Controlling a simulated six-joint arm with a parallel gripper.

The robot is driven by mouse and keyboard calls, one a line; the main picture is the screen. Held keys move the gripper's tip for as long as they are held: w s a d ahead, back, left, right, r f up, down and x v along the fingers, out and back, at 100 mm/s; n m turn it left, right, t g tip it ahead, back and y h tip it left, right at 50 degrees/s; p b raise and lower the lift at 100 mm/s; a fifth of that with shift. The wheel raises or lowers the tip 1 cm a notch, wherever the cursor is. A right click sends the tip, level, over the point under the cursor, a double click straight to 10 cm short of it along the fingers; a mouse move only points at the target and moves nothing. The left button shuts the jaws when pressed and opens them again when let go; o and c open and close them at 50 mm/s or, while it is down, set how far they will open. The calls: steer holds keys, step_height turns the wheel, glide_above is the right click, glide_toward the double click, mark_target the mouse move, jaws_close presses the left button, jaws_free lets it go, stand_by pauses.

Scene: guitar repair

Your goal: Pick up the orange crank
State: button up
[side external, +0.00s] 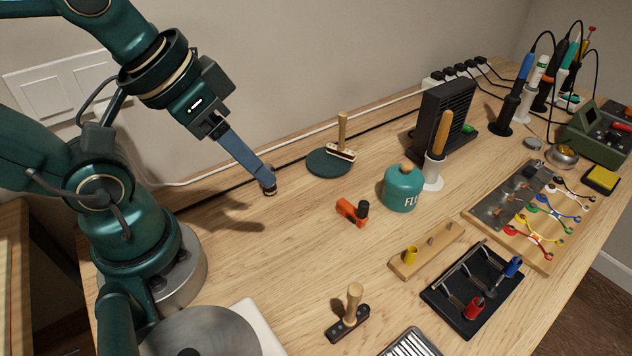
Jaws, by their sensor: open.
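The orange crank (349,210) lies on the wooden table near the middle of the side external view. It has a short orange arm and a dark knob standing at its right end. My gripper (269,190) is above the table, to the left of the crank and apart from it. Its long blue-grey fingers point down and to the right. The fingers overlap from this angle, so the gap between them is hard to see. Nothing shows held between them.
A teal pot (403,188) stands close to the right of the crank. A wooden peg block (428,249) and a black tray (441,289) lie to the front right. The table left of the crank is clear.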

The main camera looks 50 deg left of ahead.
steer(key=d+n+g+h, duration=0.3)
steer(key=d+h, duration=0.3)
steer(key=d, duration=0.2)
steer(key=n+t+h, duration=0.3)
steer(key=n+h, duration=0.3)
steer(key=n, duration=0.9)
glide_above(377, 230)
steer(key=s, duration=0.2)
step_height(377, 230, down, 5)
steer(key=a+f+n, duration=0.1)
steer(key=a+f+n+t, duration=0.1)
steer(key=f, duration=0.1)
steer(key=a+f+n, duration=0.1)
steer(key=f+n, duration=0.1)
steer(key=shift+w+f+t+y, duration=0.25)
steer(key=shift+w+t+y, duration=0.15)
steer(key=f, duration=0.1)
steer(key=f+n, duration=0.1)
steer(key=f, duration=0.1)
steer(key=shift+s+a+n, duration=0.3)
steer(key=shift+s+a, duration=0.1)
steer(key=shift+s+f, duration=0.2)
steer(key=shift+f, duration=0.4)
steer(key=shift+y, duration=0.3)
steer(key=shift+x, duration=2.4)
